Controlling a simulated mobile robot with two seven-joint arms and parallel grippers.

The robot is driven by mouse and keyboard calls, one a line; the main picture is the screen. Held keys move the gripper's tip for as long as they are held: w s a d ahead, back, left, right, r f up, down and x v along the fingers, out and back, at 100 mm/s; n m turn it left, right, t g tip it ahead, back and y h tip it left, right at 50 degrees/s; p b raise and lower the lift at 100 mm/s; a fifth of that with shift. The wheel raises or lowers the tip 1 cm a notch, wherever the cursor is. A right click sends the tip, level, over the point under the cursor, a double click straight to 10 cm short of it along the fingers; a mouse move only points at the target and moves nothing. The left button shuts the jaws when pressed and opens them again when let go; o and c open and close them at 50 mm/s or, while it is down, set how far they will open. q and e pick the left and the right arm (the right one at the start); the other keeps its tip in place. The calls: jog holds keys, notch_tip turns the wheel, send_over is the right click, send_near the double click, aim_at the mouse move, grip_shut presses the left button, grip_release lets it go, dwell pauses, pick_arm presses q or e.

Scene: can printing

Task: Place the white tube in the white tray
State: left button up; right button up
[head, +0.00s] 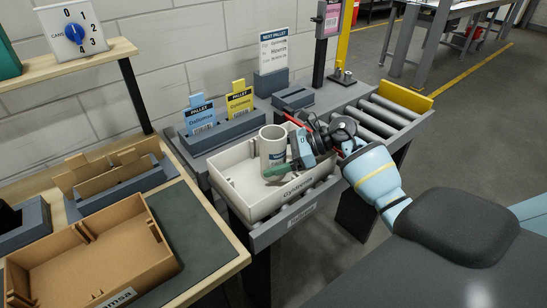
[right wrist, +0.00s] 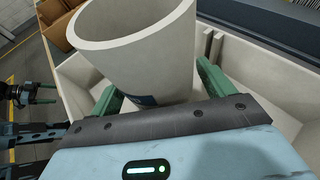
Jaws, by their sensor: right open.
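The white tube (head: 272,145) stands upright inside the white tray (head: 240,194), near its middle. In the right wrist view the tube (right wrist: 135,50) fills the upper middle, its open top towards me, and a dark label shows low on its side. My right gripper (head: 284,167) reaches into the tray from the right. It is open, with one green finger on each side of the tube's lower part (right wrist: 158,90). I cannot tell whether the fingers touch it. The tube's base is partly hidden by the gripper.
A cardboard tray (head: 110,252) lies on the bench at left. Blue and yellow pallet cards (head: 240,101) stand in a grey holder behind the white tray. Rollers (head: 385,112) lie to the right. A dark mechanism (right wrist: 35,92) shows at the left of the wrist view.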

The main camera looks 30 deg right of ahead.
jog(key=shift+r, duration=0.25)
jog(key=b+v, duration=0.1)
jog(key=v, duration=0.9)
jog(key=shift+s+d+b, duration=0.2)
jog(key=shift+d+b, duration=0.2)
pick_arm(q)
jog(key=shift+s+d+f, duration=0.1)
jog(key=shift+s+f, duration=0.15)
jog(key=shift+f, duration=0.3)
jog(key=shift+s+f, duration=0.2)
jog(key=shift+f, duration=0.3)
pick_arm(e)
jog(key=shift+s+d+r, duration=0.25)
jog(key=shift+d+r, duration=0.1)
jog(key=shift+d, duration=0.1)
